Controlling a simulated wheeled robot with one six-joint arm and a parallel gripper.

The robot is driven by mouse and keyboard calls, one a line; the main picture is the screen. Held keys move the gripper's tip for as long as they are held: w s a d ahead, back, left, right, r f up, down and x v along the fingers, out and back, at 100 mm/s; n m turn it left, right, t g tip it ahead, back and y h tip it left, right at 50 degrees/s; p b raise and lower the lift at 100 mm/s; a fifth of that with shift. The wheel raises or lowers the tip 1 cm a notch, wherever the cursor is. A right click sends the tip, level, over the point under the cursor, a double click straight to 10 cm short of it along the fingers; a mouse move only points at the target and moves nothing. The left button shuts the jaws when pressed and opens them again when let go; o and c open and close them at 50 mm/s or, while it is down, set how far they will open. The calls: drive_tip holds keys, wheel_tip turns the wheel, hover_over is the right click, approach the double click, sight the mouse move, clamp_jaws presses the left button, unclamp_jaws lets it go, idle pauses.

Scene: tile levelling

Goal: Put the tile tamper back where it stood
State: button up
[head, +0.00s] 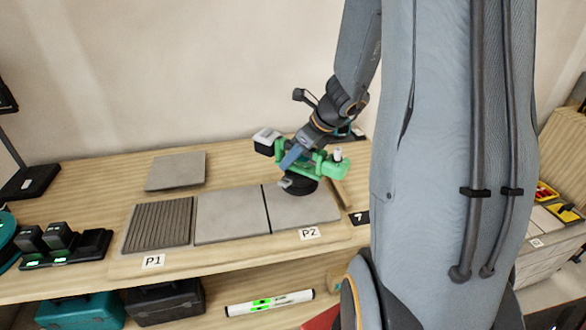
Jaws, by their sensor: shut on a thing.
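The tile tamper (333,170) is a green tool with a round black foot (300,187) below it. My gripper (291,157) is shut on its green body, coming down from the upper right. The foot is over the right-hand grey tile (318,211) behind the P2 label (310,233); I cannot tell whether it touches the tile. My arm hides the bench on the right.
Left of that tile are another grey tile (232,216) and a ridged bed (158,226) at the P1 label (153,261). A loose tile (176,171) lies behind. Black chargers (65,246) stand at left. A level (269,303) lies on the lower shelf.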

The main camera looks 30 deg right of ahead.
sight(282, 139)
wheel_tip(282, 139, up, 4)
drive_tip(key=shift+f+p, duration=0.15)
drive_tip(key=shift+p, duration=0.15)
drive_tip(key=shift+r+p, duration=2.9)
drive_tip(key=shift+p, duration=0.15)
drive_tip(key=shift+w, duration=0.1)
